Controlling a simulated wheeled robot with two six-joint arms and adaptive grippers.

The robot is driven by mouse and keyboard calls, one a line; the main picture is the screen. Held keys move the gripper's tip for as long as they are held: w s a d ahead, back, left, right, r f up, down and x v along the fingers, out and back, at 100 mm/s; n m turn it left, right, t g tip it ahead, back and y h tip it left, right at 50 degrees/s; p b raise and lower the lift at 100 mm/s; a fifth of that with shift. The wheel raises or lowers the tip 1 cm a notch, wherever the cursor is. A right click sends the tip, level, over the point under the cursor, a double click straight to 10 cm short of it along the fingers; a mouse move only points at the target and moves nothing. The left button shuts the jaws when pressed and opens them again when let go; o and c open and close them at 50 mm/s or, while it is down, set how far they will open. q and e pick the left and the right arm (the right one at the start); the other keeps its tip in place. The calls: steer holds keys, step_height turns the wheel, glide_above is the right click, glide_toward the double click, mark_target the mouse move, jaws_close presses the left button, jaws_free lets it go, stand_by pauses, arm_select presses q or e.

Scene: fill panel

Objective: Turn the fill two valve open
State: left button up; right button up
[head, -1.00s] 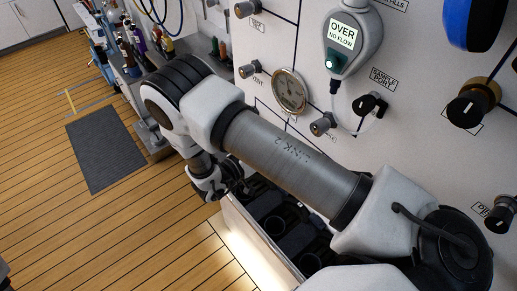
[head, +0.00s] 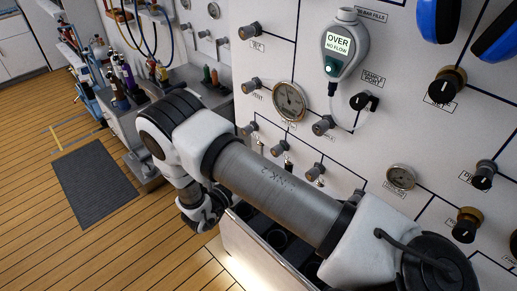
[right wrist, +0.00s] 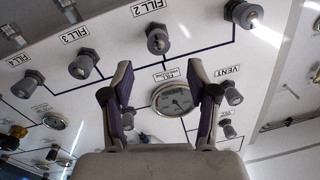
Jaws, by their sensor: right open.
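The fill two valve (right wrist: 158,42) is a grey knob on the white panel under its FILL 2 label, in the upper middle of the right wrist view. My right gripper (right wrist: 160,92) is open and empty, its two fingers apart, below the valve in that picture and not visibly touching it. A gauge (right wrist: 172,100) shows between the fingers. In the head view my right arm crosses the lower middle; its gripper is not clearly visible there. A row of small knobs below the gauge includes what looks like the same valve (head: 280,148), its label too small to read. My left gripper is out of view.
A meter (head: 339,45) reading OVER, NO FLOW hangs on the panel above the gauge. An open drawer or bin (head: 238,243) lies under my arm. Wooden floor at left is mostly clear around a mat (head: 94,182).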

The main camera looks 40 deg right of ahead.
step_height(320, 180, down, 20)
steer(key=s+n+t+y+b, duration=0.2)
steer(key=n+t+y+b, duration=0.2)
steer(key=n+y+b, duration=0.5)
arm_select(q)
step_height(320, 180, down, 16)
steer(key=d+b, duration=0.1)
steer(key=b, duration=0.5)
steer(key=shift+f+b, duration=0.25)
steer(key=shift+b, duration=0.05)
arm_select(e)
steer(key=s+a+f+n+g+y, duration=0.1)
steer(key=s+a+f+n+y, duration=0.2)
steer(key=s+f, duration=0.3)
steer(key=s+a+f+n+g+y, duration=0.2)
steer(key=s+a+f+n, duration=0.1)
steer(key=s+f, duration=0.3)
step_height(320, 180, down, 2)
steer(key=shift+n+g+y, duration=0.3)
steer(key=shift+n+y, duration=0.1)
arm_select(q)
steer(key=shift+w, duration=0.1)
